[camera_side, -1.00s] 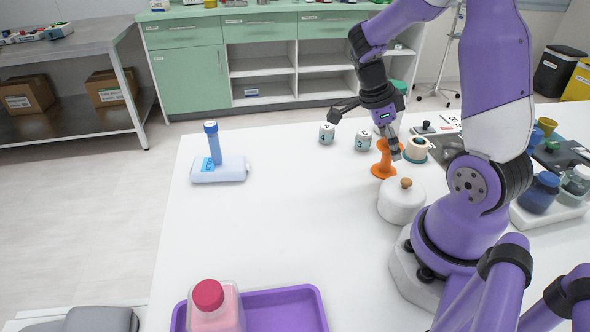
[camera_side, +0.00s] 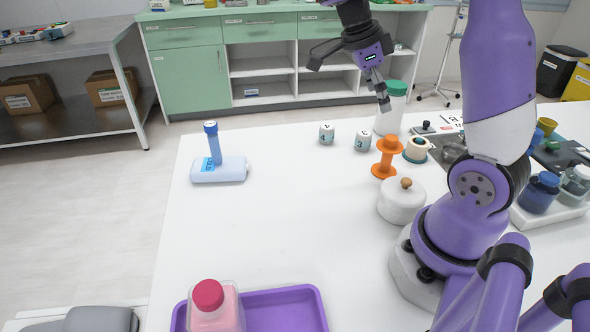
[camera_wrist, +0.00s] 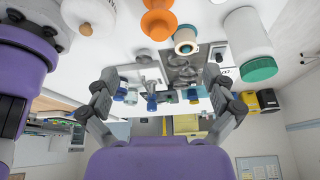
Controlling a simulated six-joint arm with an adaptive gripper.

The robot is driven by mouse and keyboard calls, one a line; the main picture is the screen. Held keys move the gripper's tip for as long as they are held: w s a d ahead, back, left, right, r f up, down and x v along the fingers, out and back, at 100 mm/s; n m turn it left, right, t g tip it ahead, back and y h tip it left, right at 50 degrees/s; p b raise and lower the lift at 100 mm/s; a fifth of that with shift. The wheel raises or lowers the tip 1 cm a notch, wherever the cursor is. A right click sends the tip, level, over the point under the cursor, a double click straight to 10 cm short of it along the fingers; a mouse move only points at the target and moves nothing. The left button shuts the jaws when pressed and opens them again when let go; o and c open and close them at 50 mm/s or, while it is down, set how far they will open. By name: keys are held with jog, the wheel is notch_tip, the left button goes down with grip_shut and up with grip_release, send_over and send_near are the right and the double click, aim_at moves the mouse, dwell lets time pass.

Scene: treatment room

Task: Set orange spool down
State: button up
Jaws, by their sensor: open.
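The orange spool (camera_side: 385,158) stands upright on the white table, between a white lidded pot and a white jar with a green lid. In the wrist view the spool (camera_wrist: 158,22) shows at the top, partly cut off by the picture edge. My gripper (camera_side: 347,82) is open and empty, raised well above the table and apart from the spool. In the wrist view the open fingers of my gripper (camera_wrist: 162,100) are spread wide with nothing between them.
A purple tray (camera_side: 285,308) lies at the front. The table's middle (camera_side: 285,220) is clear.

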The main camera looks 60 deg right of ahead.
jog(key=a+n+t+y, duration=0.1)
jog(key=a+n+t, duration=0.3)
jog(key=a+n, duration=0.4)
jog(key=a+r+n+t+y, duration=0.1)
jog(key=a+n+t, duration=0.4)
jog(key=n, duration=1.5)
jog(key=a, duration=0.4)
jog(key=shift+r+n+y, duration=0.15)
jog(key=shift+n+y, duration=0.25)
